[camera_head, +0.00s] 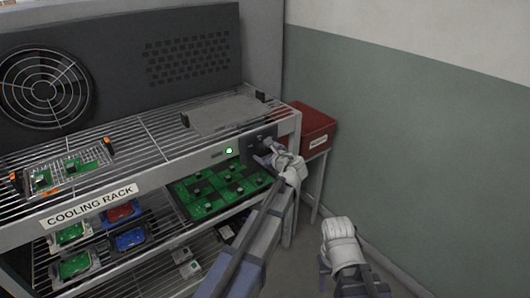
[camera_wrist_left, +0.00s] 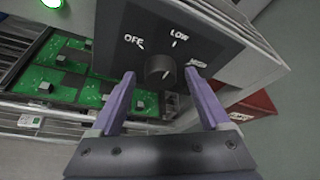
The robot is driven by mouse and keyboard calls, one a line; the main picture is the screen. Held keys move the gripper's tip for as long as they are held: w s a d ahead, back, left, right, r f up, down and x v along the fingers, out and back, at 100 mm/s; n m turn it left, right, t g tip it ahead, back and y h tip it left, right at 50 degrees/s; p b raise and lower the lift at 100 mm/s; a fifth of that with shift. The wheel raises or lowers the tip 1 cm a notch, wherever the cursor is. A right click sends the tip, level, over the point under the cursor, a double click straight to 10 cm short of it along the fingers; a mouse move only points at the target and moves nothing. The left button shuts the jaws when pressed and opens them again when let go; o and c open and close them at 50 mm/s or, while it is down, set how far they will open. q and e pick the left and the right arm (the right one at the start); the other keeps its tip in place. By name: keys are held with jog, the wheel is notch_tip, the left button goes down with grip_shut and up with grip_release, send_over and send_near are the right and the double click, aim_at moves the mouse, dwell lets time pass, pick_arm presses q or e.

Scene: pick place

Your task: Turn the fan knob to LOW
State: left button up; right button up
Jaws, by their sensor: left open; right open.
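The fan knob (camera_wrist_left: 160,70) is a dark round dial on a dark panel (camera_wrist_left: 210,50). White OFF and LOW labels show at its upper left and top, and a third label at the right is hard to read. Which label the knob points to is not clear. My left gripper (camera_wrist_left: 158,82) is open, with one purple finger on each side of the knob; I cannot tell if they touch it. In the head view my left gripper (camera_head: 268,154) is at the panel on the rack's right end and hides the knob. My right gripper (camera_head: 324,264) is open and empty, low and away from the rack.
The cooling rack (camera_head: 165,183) holds green circuit boards and small trays on its shelves. A large fan (camera_head: 45,88) stands behind it. A green light (camera_head: 229,151) glows left of the panel. A red bin (camera_head: 312,122) stands right of the rack, near the wall.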

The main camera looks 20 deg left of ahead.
pick_arm(q)
jog(key=p+v, duration=0.2)
jog(key=v, duration=0.5)
jog(key=shift+s+d+r, duration=0.15)
jog(key=shift+s+d, duration=0.1)
jog(key=shift+s, duration=0.05)
